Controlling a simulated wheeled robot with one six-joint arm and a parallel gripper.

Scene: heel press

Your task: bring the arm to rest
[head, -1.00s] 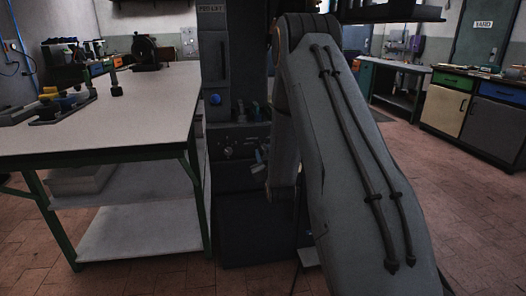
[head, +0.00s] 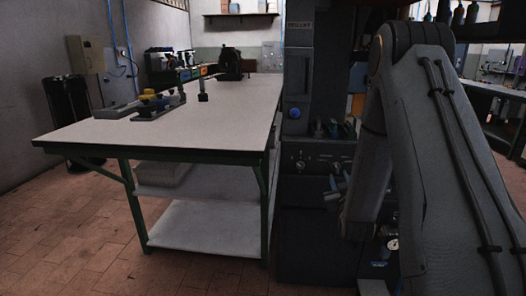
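My arm (head: 440,150) fills the right side of the head view. It rises to a bend near the top, and a further link (head: 368,185) hangs down on its left, in front of the dark press machine (head: 312,70). My gripper is not visible; I cannot see its fingers or whether it holds anything.
A white-topped table (head: 190,125) with green legs and a lower shelf stands left of the press. On it are a fixture with yellow and blue parts (head: 150,102) and a dark device (head: 230,62). Open tiled floor (head: 70,225) lies at the front left. A black bin (head: 68,110) stands by the wall.

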